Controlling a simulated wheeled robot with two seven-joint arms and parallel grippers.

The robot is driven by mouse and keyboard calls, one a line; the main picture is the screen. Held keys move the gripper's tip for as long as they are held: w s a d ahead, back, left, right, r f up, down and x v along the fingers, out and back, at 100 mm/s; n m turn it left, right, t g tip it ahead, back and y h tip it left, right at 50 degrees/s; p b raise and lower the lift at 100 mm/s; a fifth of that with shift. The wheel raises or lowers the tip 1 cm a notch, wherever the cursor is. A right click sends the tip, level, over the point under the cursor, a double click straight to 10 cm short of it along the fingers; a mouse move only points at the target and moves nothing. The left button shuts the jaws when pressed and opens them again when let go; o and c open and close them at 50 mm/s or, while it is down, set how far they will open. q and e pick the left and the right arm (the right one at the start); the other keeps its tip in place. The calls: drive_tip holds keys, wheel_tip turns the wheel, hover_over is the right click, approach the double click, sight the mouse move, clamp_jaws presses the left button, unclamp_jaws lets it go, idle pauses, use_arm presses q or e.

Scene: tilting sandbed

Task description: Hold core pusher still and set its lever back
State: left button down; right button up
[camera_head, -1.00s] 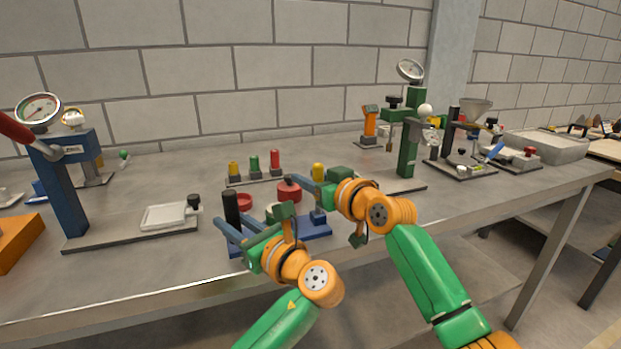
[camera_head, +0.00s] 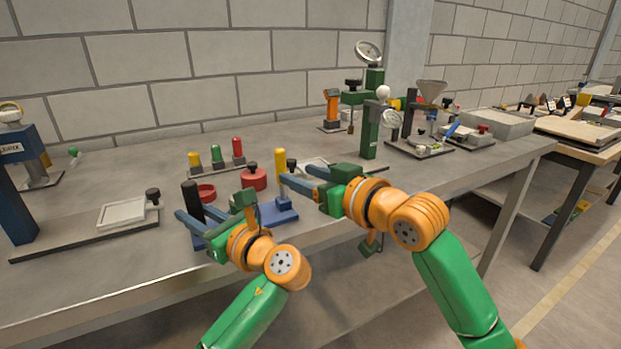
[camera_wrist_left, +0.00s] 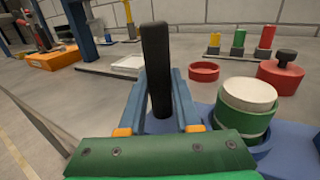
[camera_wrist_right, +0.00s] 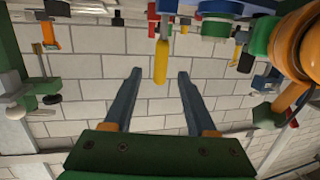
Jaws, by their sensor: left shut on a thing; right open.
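The core pusher has a blue base (camera_head: 272,213), a black upright post (camera_head: 192,204) at its left and a yellow-topped lever (camera_head: 280,163) standing about upright at its right. My left gripper (camera_head: 193,216) is shut on the black post; in the left wrist view the post (camera_wrist_left: 156,70) stands between the fingers. A green ring with a cream core (camera_wrist_left: 248,108) sits on the base beside it. My right gripper (camera_head: 296,176) is open and empty, just right of the lever. In the upside-down right wrist view the lever (camera_wrist_right: 160,62) shows beyond the spread fingers, in line with the gap.
A red dish (camera_head: 205,193) and a red lid with a black knob (camera_head: 254,180) lie behind the pusher. A rack of coloured pegs (camera_head: 217,155) stands further back. A green press (camera_head: 369,130) stands to the right, a white tray (camera_head: 122,214) to the left.

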sight(284, 169)
drive_tip(key=shift+v, duration=0.95)
drive_tip(key=shift+d, duration=0.1)
drive_tip(key=c, duration=0.4)
drive_tip(key=s+d+n, duration=0.1)
drive_tip(key=n, duration=0.2)
drive_tip(key=s+d+n, duration=0.1)
drive_tip(key=n, duration=0.2)
drive_tip(key=s+d+n, duration=0.1)
drive_tip(key=d+n, duration=0.1)
drive_tip(key=n, duration=0.1)
drive_tip(key=shift+s+t, duration=0.1)
drive_tip(key=shift+t, duration=0.3)
clamp_jaws()
drive_tip(key=w+a+n, duration=0.2)
drive_tip(key=n, duration=0.1)
drive_tip(key=w+a+n, duration=0.2)
drive_tip(key=a+n, duration=0.1)
drive_tip(key=w+a+f+n, duration=0.1)
drive_tip(key=w+a+n, duration=0.1)
drive_tip(key=n, duration=0.1)
drive_tip(key=shift+w+a+y, duration=0.2)
drive_tip(key=shift+w+y, duration=0.1)
drive_tip(key=shift+w, duration=0.1)
